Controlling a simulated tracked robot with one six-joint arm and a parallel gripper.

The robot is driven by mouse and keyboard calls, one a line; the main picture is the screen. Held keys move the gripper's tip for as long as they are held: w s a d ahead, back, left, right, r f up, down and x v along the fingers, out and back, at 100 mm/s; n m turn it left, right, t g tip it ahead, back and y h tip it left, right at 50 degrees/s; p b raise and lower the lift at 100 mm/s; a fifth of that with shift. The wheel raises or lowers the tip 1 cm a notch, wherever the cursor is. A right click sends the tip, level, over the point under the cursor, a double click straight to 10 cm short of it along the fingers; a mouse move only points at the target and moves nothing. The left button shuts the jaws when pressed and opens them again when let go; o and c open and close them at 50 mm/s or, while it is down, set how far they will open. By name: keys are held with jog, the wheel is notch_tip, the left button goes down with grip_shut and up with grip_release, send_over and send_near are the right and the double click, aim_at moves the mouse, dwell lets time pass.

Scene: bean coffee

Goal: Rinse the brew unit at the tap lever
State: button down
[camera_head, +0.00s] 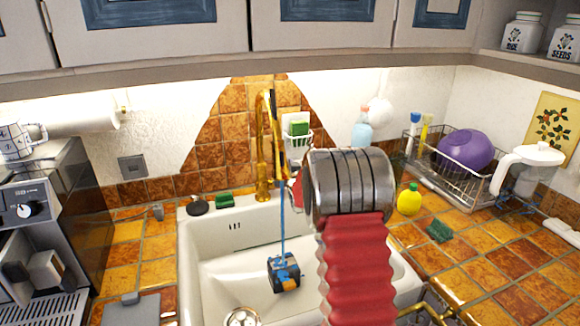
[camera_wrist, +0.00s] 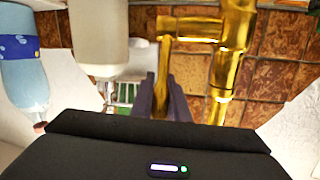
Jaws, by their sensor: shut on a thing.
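The gold tap (camera_head: 262,150) stands at the back of the white sink (camera_head: 225,250). A blue stream of water falls from its spout onto the brew unit (camera_head: 284,272), a small blue, black and orange block in the basin. In the wrist view the tap (camera_wrist: 228,65) is close, with its gold lever (camera_wrist: 163,65) reaching down between my fingers. My gripper (camera_wrist: 163,98) is shut on the tap lever. In the head view my own arm hides most of my gripper and the lever.
A coffee machine (camera_head: 40,250) stands at the left. A green sponge (camera_head: 224,200) lies on the sink's back rim. Right of the sink are a yellow bottle (camera_head: 409,200), a dish rack (camera_head: 470,185) with a purple bowl, and a white-lidded jug (camera_head: 525,175). Cupboards hang above.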

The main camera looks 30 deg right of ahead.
jog(key=c, duration=1.7)
grip_release()
jog(key=shift+s, duration=0.15)
jog(key=v, duration=1.3)
jog(key=shift+s, duration=0.25)
jog(key=shift+c, duration=0.2)
